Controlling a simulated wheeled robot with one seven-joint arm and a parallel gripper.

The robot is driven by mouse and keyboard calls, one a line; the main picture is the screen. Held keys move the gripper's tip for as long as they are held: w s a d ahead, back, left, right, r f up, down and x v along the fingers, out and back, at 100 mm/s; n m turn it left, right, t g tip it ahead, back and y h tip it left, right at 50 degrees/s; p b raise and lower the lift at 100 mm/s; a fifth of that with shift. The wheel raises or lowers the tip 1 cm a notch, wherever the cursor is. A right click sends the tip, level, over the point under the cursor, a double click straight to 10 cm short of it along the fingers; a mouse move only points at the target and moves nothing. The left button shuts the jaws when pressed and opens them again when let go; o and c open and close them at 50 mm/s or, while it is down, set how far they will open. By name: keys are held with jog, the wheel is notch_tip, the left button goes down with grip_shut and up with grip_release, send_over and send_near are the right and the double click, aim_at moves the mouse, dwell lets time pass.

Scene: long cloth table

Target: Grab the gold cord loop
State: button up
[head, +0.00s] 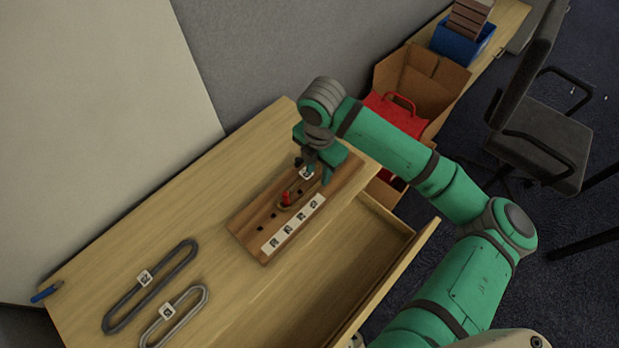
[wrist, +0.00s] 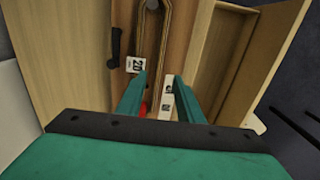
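The gold cord loop (wrist: 163,32) is a long narrow loop in the wrist view, running down between my fingers. In the head view it lies on the brown wooden board (head: 245,226), around or beside the red peg (head: 286,198); its far part is hidden by my gripper. A white tag (wrist: 135,64) marked 20 sits at its left side. My gripper (wrist: 160,76) is open, with one finger on each side of the loop. It is over the far end of the board in the head view (head: 312,178). I cannot tell whether the fingers touch the cord.
A black peg (wrist: 116,42) stands left of the loop. The board has a white numbered strip (head: 293,224) along its front. Dark grey (head: 178,268) and light grey (head: 187,317) tagged loops lie at the near left. An open drawer (head: 325,275) is in front; a cardboard box (head: 447,78) is beyond.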

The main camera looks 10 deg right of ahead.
aim_at(317, 183)
jog(key=shift+s+d+f, duration=0.1)
jog(key=shift+d+f, duration=0.1)
jog(key=shift+f, duration=0.05)
jog(key=shift+w+a+f, duration=0.1)
jog(key=shift+w+f, duration=0.05)
jog(key=shift+f, duration=1.1)
jog(key=shift+w+a+f, duration=0.1)
jog(key=shift+w+f, duration=0.05)
jog(key=shift+f, duration=1.1)
grip_shut()
